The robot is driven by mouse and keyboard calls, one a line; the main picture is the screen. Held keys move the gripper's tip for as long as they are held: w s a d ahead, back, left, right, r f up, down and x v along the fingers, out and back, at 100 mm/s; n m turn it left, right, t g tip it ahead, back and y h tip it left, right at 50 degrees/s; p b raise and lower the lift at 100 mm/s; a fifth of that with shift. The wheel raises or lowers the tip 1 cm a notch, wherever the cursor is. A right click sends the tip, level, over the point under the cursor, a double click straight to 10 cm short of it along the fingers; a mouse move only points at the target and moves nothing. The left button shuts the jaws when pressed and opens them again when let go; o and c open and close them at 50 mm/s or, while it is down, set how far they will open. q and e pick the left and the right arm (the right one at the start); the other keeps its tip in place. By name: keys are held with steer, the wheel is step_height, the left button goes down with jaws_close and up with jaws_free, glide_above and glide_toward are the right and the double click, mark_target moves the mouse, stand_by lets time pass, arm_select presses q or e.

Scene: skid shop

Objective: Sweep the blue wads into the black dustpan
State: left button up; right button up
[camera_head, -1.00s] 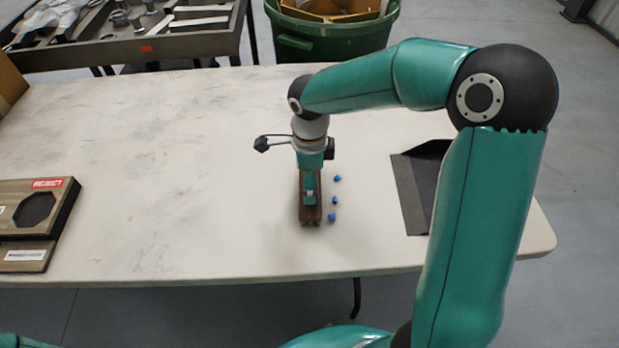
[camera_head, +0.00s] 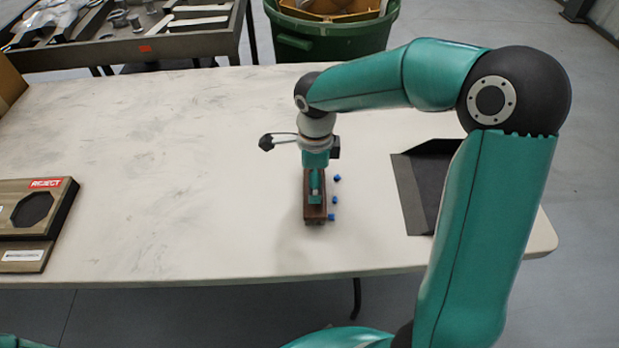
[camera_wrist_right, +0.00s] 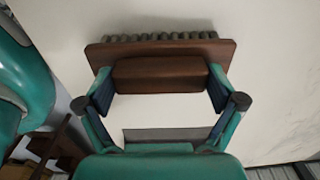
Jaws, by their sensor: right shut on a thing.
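Three small blue wads (camera_head: 335,200) lie in a loose column on the white table in the head view. The black dustpan (camera_head: 418,190) lies to their right, partly hidden behind my right arm. My right gripper (camera_head: 315,190) is shut on a brown wooden brush (camera_head: 314,212), just left of the wads. The brush is close beside the wads; contact with the lowest one is hard to tell. In the right wrist view the gripper (camera_wrist_right: 165,95) grips the brush's wooden block (camera_wrist_right: 160,72), with grey bristles along its far edge. My left gripper is not in view.
A box marked REJECT (camera_head: 40,215) with a dark octagonal opening sits at the table's left. A green bin (camera_head: 330,38) and a metal tray table (camera_head: 140,45) stand behind. The table (camera_head: 170,170) between the box and the brush is clear.

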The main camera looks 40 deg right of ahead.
steer(key=shift+s+d+b, duration=0.2)
steer(key=shift+s+d, duration=0.4)
steer(key=shift+d, duration=0.25)
steer(key=shift+s+d+b, duration=0.15)
steer(key=shift+s+d, duration=0.5)
steer(key=shift+d, duration=0.25)
steer(key=shift+s+d+b, duration=0.2)
steer(key=shift+s+d, duration=0.4)
steer(key=shift+d, duration=0.25)
steer(key=shift+s+d+b, duration=0.15)
steer(key=shift+s+d, duration=0.65)
steer(key=shift+d, duration=0.35)
steer(key=shift+s+d+b, duration=0.15)
steer(key=shift+s+d, duration=0.65)
steer(key=shift+d, duration=0.35)
steer(key=shift+s+d+b, duration=0.15)
steer(key=shift+s+d, duration=0.65)
steer(key=shift+d, duration=0.35)
steer(key=shift+s+d+r, duration=0.1)
steer(key=shift+s+d, duration=0.7)
steer(key=shift+d, duration=0.35)
steer(key=shift+s+d, duration=0.75)
steer(key=shift+d, duration=0.35)
steer(key=shift+s+d, duration=0.1)
steer(key=shift+d, duration=0.05)
steer(key=shift+s+d+r, duration=0.1)
steer(key=shift+s+d, duration=0.6)
steer(key=shift+d, duration=0.35)
